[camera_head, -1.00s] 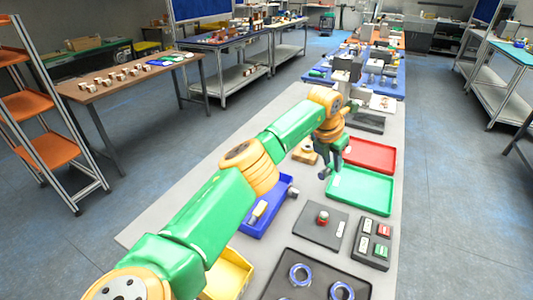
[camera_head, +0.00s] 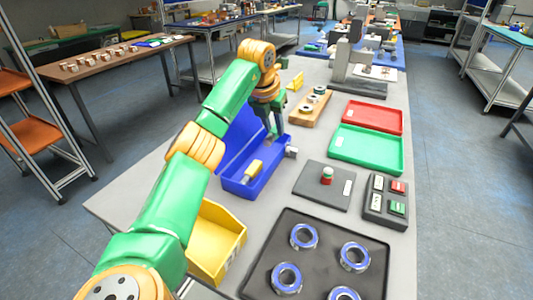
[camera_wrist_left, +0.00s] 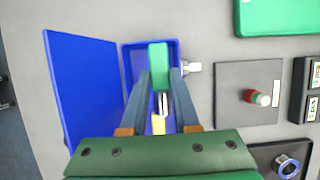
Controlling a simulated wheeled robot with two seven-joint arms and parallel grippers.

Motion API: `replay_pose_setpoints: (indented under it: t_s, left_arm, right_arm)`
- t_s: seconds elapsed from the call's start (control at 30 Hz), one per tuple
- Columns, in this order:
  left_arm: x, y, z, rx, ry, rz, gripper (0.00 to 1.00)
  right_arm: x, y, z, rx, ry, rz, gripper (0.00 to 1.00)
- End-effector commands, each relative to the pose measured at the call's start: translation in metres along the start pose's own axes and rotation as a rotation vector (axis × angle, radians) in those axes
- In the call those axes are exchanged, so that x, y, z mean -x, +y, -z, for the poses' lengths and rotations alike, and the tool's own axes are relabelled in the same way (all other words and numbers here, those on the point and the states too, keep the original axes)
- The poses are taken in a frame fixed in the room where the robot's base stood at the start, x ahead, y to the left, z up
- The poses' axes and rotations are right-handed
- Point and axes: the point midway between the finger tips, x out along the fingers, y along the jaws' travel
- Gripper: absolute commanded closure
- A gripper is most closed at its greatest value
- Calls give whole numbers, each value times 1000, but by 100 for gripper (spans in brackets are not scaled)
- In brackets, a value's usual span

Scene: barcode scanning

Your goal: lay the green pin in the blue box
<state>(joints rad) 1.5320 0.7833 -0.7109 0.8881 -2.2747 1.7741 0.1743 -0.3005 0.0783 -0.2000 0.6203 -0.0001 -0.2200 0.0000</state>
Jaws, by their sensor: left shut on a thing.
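The blue box (camera_head: 268,181) stands on the grey bench with its lid (camera_head: 232,140) open to the left. In the left wrist view its wall (camera_wrist_left: 127,70) and lid (camera_wrist_left: 82,95) show below my gripper. My left gripper (camera_head: 275,132) points down over the far part of the box. It is shut on the green pin (camera_wrist_left: 158,56), whose green part shows between the fingertips (camera_wrist_left: 159,75). A silvery piece below it in that view may be its shaft. A yellow pin (camera_head: 255,167) lies in the box. My right gripper is not in view.
A silvery latch (camera_head: 291,152) sticks out from the box's right side. A yellow bin (camera_head: 222,243) stands nearer. A black ring tray (camera_head: 265,252) is in front.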

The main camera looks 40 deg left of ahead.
Motion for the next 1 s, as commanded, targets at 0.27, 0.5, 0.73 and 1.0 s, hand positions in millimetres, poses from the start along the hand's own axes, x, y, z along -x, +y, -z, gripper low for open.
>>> replay_pose_setpoints:
  t_s: [0.27, 0.5, 0.73, 1.0]
  left_arm:
    - [-33, 17, 21, -4, 1, -1, 100]
    - [-43, 17, 24, -2, -3, 2, 100]
    - [-47, 17, 26, -2, -2, 1, 100]
    - [-49, 16, 27, -2, -2, 1, 41]
  right_arm:
    - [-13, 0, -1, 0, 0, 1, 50]
    - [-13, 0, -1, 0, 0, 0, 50]
    - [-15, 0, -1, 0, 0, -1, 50]
    - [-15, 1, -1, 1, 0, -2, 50]
